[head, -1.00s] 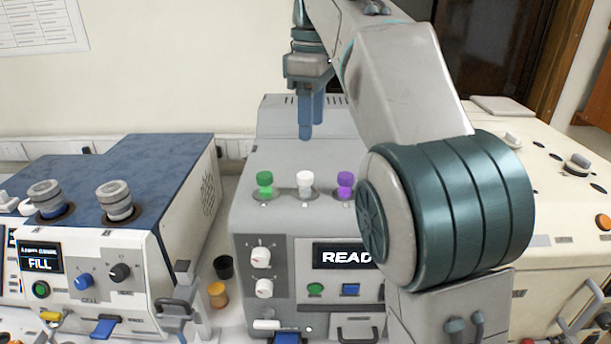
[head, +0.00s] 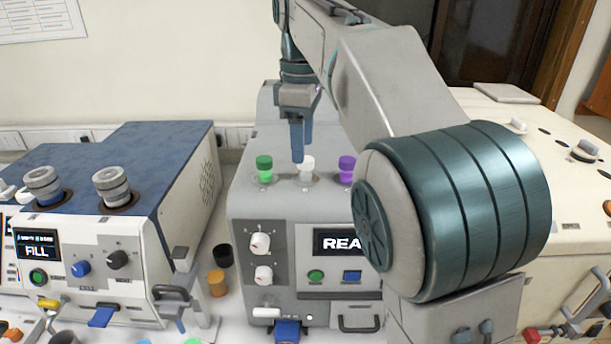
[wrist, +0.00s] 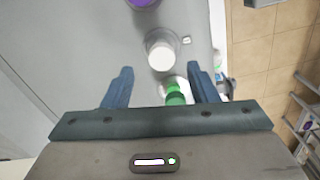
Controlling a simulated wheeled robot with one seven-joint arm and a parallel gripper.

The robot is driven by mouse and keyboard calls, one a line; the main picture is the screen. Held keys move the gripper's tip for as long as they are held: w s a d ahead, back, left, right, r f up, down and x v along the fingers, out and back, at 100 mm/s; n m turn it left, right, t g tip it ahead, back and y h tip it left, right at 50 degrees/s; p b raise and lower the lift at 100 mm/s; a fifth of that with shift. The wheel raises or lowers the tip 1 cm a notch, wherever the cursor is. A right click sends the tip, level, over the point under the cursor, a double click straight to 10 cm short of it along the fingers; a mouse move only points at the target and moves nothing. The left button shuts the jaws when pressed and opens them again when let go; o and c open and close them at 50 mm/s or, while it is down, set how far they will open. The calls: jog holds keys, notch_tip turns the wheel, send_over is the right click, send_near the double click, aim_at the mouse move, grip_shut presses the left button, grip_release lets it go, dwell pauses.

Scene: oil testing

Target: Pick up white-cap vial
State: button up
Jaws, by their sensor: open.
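The white-cap vial (head: 307,167) stands upright in the top of the grey machine, between the green-cap vial (head: 264,168) and the purple-cap vial (head: 346,168). My gripper (head: 298,158) points down at the white-cap vial, its blue fingers overlapping the cap's left edge in the head view. In the wrist view my gripper (wrist: 160,90) is open with nothing held. The white cap (wrist: 160,50) shows ahead of the fingertips, roughly midway between them. The green cap (wrist: 174,94) shows between the fingers, nearer the palm. The purple cap (wrist: 143,2) is cut off at the top edge.
The grey machine (head: 268,210) has knobs and a lit screen on its front. A blue-topped machine (head: 150,150) stands to the left and a cream machine (head: 560,200) to the right. A black cup (head: 223,255) and an amber cup (head: 216,283) stand on the bench between machines.

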aim_at(306, 159)
jog(key=f, duration=0.3)
jog(key=shift+s+d+f, duration=0.25)
jog(key=shift+f, duration=0.75)
jog(key=c, duration=1)
jog(key=shift+c, duration=0.2)
